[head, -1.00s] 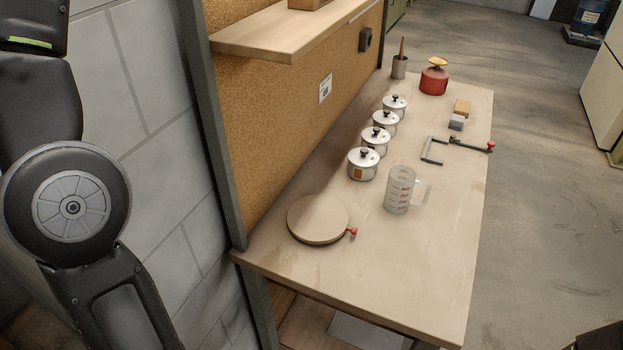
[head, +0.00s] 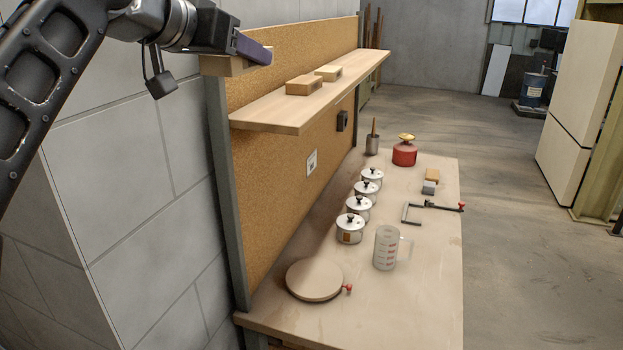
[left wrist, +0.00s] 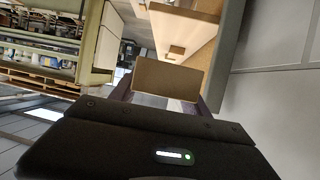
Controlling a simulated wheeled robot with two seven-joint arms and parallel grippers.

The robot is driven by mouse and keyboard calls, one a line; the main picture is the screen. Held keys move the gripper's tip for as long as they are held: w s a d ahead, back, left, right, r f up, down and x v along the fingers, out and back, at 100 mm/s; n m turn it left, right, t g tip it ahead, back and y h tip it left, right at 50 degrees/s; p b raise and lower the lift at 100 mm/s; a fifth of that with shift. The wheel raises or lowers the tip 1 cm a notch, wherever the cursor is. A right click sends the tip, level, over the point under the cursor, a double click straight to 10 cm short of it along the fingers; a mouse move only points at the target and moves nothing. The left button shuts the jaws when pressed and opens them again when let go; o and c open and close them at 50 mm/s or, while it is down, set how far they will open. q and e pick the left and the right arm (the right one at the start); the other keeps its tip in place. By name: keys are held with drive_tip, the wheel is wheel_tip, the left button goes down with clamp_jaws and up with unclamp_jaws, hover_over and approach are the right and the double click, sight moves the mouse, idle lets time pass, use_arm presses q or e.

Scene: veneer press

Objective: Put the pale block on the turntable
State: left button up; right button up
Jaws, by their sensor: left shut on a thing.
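My left gripper (head: 250,50) is at the upper left, near the shelf's near end. It is shut on a tan wooden block (head: 222,66), which also fills the middle of the left wrist view (left wrist: 167,79). A paler, cream block (head: 328,72) lies on the shelf, behind a tan block (head: 302,86). The turntable (head: 314,280) is a round, flat, bare disc with a red knob, at the near left of the bench, well below my gripper. My right gripper is not in view.
The shelf (head: 275,118) overhangs the bench (head: 400,310) along a cork board. Several lidded pots (head: 350,229), a measuring jug (head: 386,248), a clamp (head: 432,206), a red can (head: 404,154) and small blocks (head: 431,175) stand beyond the turntable. The bench's near right is clear.

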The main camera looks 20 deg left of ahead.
use_arm(q)
drive_tip(key=w+d+f, duration=0.1)
drive_tip(key=d+f, duration=0.3)
drive_tip(key=f, duration=1.2)
drive_tip(key=w+d+f, duration=0.2)
drive_tip(key=d+f, duration=0.3)
drive_tip(key=f, duration=1.2)
drive_tip(key=w+d+f+y, duration=0.1)
drive_tip(key=d+f, duration=0.3)
drive_tip(key=f, duration=1.3)
drive_tip(key=shift+w+d+n, duration=0.25)
drive_tip(key=shift+n, duration=0.15)
